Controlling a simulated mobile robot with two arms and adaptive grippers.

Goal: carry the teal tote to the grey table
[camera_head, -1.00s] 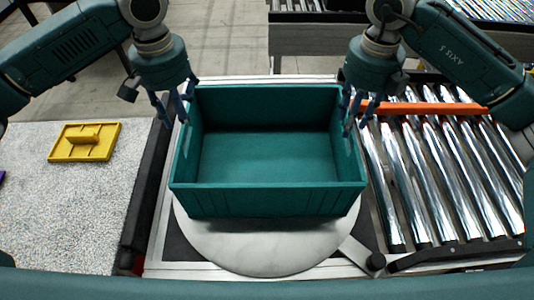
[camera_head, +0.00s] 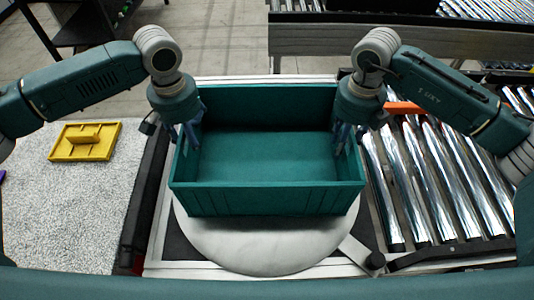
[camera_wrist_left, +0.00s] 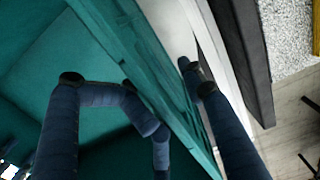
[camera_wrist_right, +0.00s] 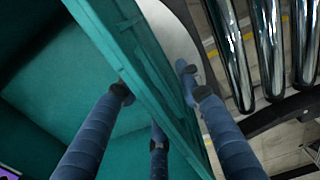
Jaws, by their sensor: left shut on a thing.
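The teal tote (camera_head: 265,198) is upright and empty, on or just above a round grey plate (camera_head: 270,250); I cannot tell if its bottom touches. My left gripper (camera_head: 187,135) is at the tote's left wall, shut on it, with fingers inside and outside the wall in the left wrist view (camera_wrist_left: 138,84). My right gripper (camera_head: 346,138) is at the right wall. In the right wrist view (camera_wrist_right: 160,90) its fingers straddle that wall; whether they press on it is unclear. A speckled light grey tabletop (camera_head: 60,215) lies at the left; I cannot tell if it is the grey table.
A yellow part (camera_head: 85,142) lies on the speckled top. A roller conveyor (camera_head: 440,190) with shiny rollers and an orange bar (camera_head: 403,107) is close on the right. Another conveyor (camera_head: 400,42) stands behind. Open floor (camera_head: 215,45) shows at the back left.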

